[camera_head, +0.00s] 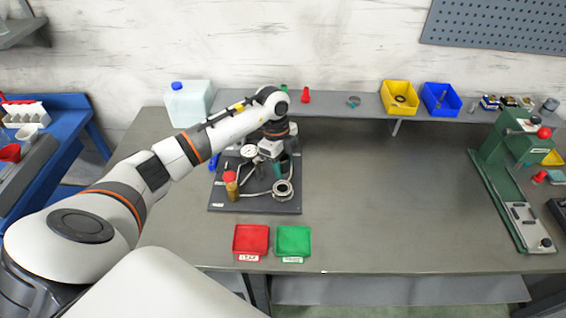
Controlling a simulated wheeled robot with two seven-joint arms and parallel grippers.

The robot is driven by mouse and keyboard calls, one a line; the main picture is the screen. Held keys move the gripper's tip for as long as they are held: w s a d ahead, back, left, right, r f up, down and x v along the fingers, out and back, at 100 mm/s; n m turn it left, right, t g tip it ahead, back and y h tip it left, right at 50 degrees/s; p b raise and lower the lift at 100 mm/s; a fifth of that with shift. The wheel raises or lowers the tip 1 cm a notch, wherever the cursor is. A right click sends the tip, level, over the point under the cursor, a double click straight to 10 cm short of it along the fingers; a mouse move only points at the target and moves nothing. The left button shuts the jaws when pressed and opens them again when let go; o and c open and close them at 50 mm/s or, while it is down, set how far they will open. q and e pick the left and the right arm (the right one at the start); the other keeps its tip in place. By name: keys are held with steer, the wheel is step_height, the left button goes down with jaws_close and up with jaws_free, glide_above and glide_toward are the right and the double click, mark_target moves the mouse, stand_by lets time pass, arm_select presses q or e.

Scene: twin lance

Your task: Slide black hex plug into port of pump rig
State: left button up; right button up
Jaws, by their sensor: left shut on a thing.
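The pump rig (225,207) is a dark base plate on the grey table, left of centre. It carries a round white gauge (249,151), a brass cylinder with a red top (231,186), pale hoses and a round metal fitting (283,190). My left gripper (277,166) points down over the back right of the rig. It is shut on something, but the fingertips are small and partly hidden. I cannot make out the black hex plug or the port clearly. My right gripper is not in view.
A red tray (251,239) and a green tray (294,241) stand in front of the rig. A green press (511,150) stands at right. The table's middle is clear.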

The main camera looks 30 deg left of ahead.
arm_select(q)
steer(key=shift+w, duration=0.15)
steer(key=shift+f+b, duration=0.65)
steer(key=shift+f, duration=0.25)
steer(key=shift+f+b, duration=1.2)
steer(key=shift+f, duration=0.75)
steer(key=shift+p, duration=0.55)
steer(key=shift+d+f+b, duration=0.1)
steer(key=shift+f+b, duration=0.5)
steer(key=shift+f, duration=0.35)
steer(key=o, duration=1.2)
steer(key=shift+o, duration=0.2)
steer(key=r, duration=0.4)
steer(key=a+r+b, duration=0.1)
steer(key=r, duration=0.3)
steer(key=a+r+b, duration=0.1)
steer(key=r, duration=0.3)
